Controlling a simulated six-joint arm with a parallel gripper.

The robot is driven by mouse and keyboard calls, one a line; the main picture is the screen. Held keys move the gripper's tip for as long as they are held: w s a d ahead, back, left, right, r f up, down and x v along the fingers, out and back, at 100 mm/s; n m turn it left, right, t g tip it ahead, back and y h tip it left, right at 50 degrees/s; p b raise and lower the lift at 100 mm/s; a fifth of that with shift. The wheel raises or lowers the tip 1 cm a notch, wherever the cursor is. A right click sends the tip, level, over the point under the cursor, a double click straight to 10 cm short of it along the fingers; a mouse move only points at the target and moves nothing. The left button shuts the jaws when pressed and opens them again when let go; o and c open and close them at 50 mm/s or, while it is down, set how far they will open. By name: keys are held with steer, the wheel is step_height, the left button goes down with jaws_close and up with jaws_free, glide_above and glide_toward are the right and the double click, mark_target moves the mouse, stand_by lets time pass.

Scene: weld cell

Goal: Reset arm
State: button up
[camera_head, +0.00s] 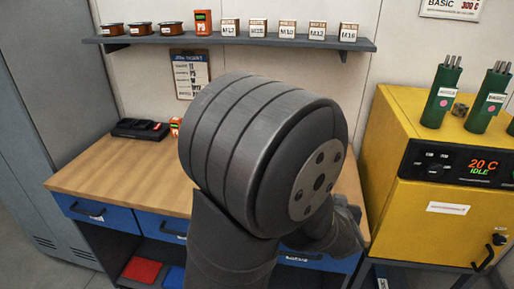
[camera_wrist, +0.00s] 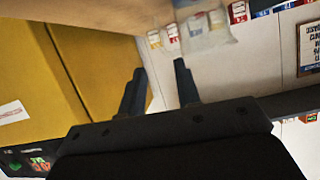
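My gripper (camera_wrist: 160,68) shows in the wrist view, with its two dark fingers apart and nothing between them. Wall and part of the bench area show beyond the fingertips. In the head view my own grey arm fills the middle and the gripper itself is hidden. The wrist view is roughly upside down.
A wooden bench (camera_head: 95,180) with blue drawers stands behind my arm. A yellow oven (camera_head: 435,220) reading 20 C, IDLE, stands right, with green canisters (camera_head: 441,95) on top. A grey cabinet (camera_head: 50,110) stands left.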

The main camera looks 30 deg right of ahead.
steer(key=x, duration=1.1)
steer(key=shift+w+d+f, duration=0.15)
steer(key=shift+d, duration=0.05)
steer(key=shift+a, duration=0.1)
steer(key=shift+s+a+r, duration=0.1)
steer(key=shift+s+r, duration=0.15)
steer(key=v, duration=1)
steer(key=shift+s+a, duration=0.15)
steer(key=shift+a, duration=0.2)
steer(key=shift+r, duration=0.1)
